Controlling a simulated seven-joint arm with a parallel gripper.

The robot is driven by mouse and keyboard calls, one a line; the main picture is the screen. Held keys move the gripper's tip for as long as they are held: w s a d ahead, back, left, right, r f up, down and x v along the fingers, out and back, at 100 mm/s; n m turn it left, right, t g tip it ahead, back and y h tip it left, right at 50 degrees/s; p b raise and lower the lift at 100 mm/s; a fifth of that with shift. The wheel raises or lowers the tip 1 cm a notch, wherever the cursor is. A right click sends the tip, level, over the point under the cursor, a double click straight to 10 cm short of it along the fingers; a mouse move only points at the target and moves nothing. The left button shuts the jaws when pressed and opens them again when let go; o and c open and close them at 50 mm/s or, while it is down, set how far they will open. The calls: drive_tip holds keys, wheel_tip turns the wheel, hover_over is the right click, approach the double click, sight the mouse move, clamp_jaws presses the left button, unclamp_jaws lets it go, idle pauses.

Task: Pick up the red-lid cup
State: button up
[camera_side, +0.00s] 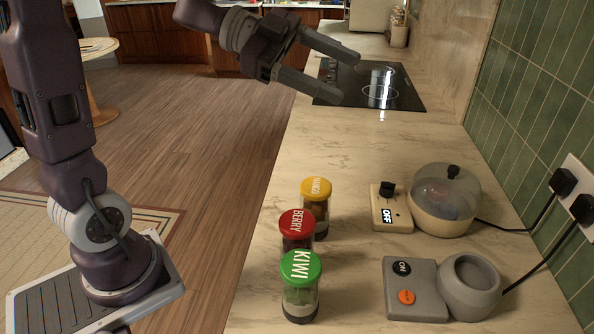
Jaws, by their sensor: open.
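The red-lid cup (297,228) stands upright on the counter, its lid marked BERRY. Its lower front is partly hidden by the green-lid cup (300,287), marked KIWI. The yellow-lid cup (316,205), marked MANGO, stands just behind it. My gripper (350,76) is open and empty, with its fingers spread apart and pointing right. It is well above the counter and beyond the cups, in front of the black cooktop in the picture.
Right of the cups are a beige OFF switch box (403,222) with a domed appliance (444,202), and a grey ON box (424,302) with a round grey holder (470,288). Cords run to a wall outlet (580,200). The counter (350,140) between cooktop (400,88) and cups is clear.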

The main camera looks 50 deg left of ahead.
drive_tip(key=s+a+f+m+g+h, duration=0.15)
drive_tip(key=s+f+g, duration=0.25)
drive_tip(key=s+g, duration=0.5)
approach(297, 237)
wheel_tip(297, 237, down, 5)
drive_tip(key=w, duration=0.1)
drive_tip(key=shift+t, duration=0.4)
drive_tip(key=x, duration=0.7)
drive_tip(key=shift+d+r, duration=0.15)
drive_tip(key=shift+d, duration=0.05)
drive_tip(key=shift+w, duration=0.1)
drive_tip(key=c, duration=1.3)
drive_tip(key=shift+h, duration=0.25)
clamp_jaws()
drive_tip(key=shift+r, duration=0.1)
